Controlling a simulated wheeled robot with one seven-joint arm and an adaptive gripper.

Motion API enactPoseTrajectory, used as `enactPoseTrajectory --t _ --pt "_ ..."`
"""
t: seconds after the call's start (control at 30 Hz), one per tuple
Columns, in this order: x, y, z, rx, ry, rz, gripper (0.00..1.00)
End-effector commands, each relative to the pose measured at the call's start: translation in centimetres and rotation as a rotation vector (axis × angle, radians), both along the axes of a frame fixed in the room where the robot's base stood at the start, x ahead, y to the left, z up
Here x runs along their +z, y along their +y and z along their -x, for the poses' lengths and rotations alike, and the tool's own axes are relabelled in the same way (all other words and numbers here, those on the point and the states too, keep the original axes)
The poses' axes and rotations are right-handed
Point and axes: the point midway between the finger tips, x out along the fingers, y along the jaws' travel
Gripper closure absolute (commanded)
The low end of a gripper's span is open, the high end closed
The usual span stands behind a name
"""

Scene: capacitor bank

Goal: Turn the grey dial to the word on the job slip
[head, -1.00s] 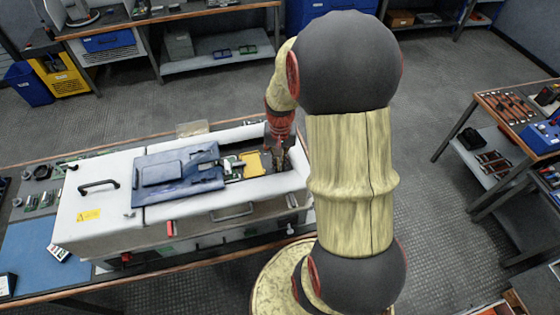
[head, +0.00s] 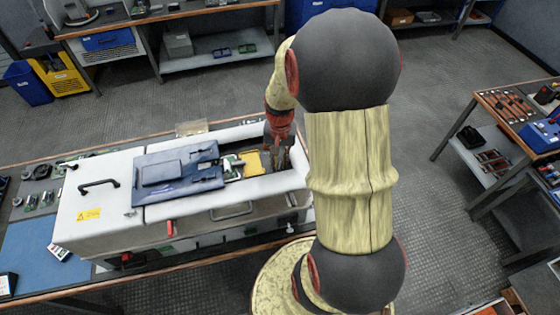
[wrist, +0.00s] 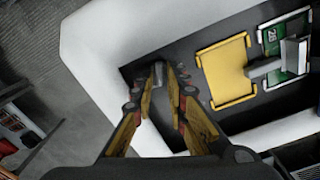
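My gripper (wrist: 157,82) points down into the open bay at the right end of the white cabinet (head: 100,192). In the wrist view its two fingers stand apart, with a gap between them. A small grey upright piece (wrist: 158,70) shows at the fingertips; it may be the grey dial, but I cannot tell whether the fingers touch it. No dial marks are readable. In the head view the gripper (head: 277,160) is small and dark inside the bay. I cannot make out a job slip with a readable word.
A yellow-framed plate (wrist: 224,72) lies beside the fingers in the bay, with a green card (wrist: 280,55) to its right. The bay's white rim (wrist: 90,50) is close on the left. A blue panel (head: 180,173) lies on the cabinet top.

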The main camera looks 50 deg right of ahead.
Motion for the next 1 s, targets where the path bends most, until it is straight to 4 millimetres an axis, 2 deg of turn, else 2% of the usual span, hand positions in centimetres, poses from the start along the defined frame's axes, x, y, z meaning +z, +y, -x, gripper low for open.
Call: enactPoseTrajectory --t 0.27,0.37,0.6,0.8,1.0 --pt "0.6 0.0 0.0 0.0 -0.001 0.001 0.85" --pt "1.9 -0.1 -0.1 0.0 -0.003 0.002 0.85" --pt "6.8 -0.1 -0.1 0.0 -0.003 0.003 0.85" --pt "10.2 -0.1 -0.1 0.0 -0.003 0.002 0.85" --pt "11.8 0.0 0.0 0.0 0.0 0.0 0.85"
